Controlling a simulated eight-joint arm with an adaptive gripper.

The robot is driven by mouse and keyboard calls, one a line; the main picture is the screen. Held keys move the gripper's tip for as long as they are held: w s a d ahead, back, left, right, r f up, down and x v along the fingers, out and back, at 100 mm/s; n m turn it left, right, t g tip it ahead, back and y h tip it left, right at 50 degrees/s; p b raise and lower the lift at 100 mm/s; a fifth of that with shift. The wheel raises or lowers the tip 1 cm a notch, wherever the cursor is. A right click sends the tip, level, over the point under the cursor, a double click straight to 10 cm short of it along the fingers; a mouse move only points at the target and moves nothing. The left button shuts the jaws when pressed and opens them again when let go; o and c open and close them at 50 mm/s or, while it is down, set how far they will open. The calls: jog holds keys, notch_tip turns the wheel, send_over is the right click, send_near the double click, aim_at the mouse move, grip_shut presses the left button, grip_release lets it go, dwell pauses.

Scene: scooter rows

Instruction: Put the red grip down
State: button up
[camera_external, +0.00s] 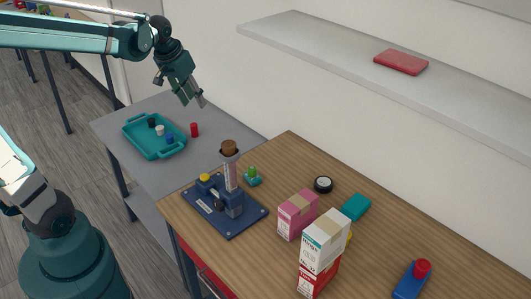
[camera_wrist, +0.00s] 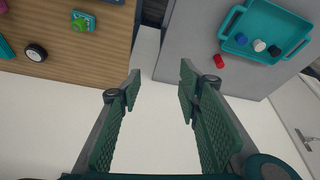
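The red grip (camera_external: 194,130), a small red cylinder, is on the grey table just to the right of the teal tray in the external view. It looks upright there and touches nothing but the table. It also shows in the wrist view (camera_wrist: 219,61), below the tray's corner. My gripper (camera_external: 192,99) is above the grey table, higher than the red grip and apart from it. In the wrist view my gripper (camera_wrist: 160,84) has its fingers wide apart with nothing between them.
The teal tray (camera_external: 135,139) holds black, white and blue cylinders. The wooden table (camera_external: 270,262) carries a blue fixture (camera_external: 236,228), cartons (camera_external: 320,250), a black wheel (camera_external: 323,184) and a blue block with a red top (camera_external: 405,287). A wall shelf (camera_external: 300,30) holds a red slab (camera_external: 400,62).

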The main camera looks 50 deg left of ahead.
jog(key=s+d+f+m+t, duration=0.1)
jog(key=s+d+m+t, duration=0.1)
jog(key=s+d, duration=1)
jog(key=s+t, duration=0.1)
jog(key=s, duration=0.3)
jog(key=shift+s+d+f+m+h, duration=0.25)
jog(key=shift+f+m+h, duration=0.15)
jog(key=shift+o, duration=0.5)
jog(key=shift+w, duration=0.1)
jog(key=n+t+y+b, duration=0.4)
jog(key=n+y+b, duration=0.35)
jog(key=b, duration=0.35)
send_over(194, 130)
jog(key=s+d, duration=0.3)
jog(key=s, duration=0.2)
jog(key=shift+m, duration=0.35)
jog(key=f, duration=2.8)
jog(key=shift+a+f, duration=0.2)
jog(key=shift+f, duration=0.2)
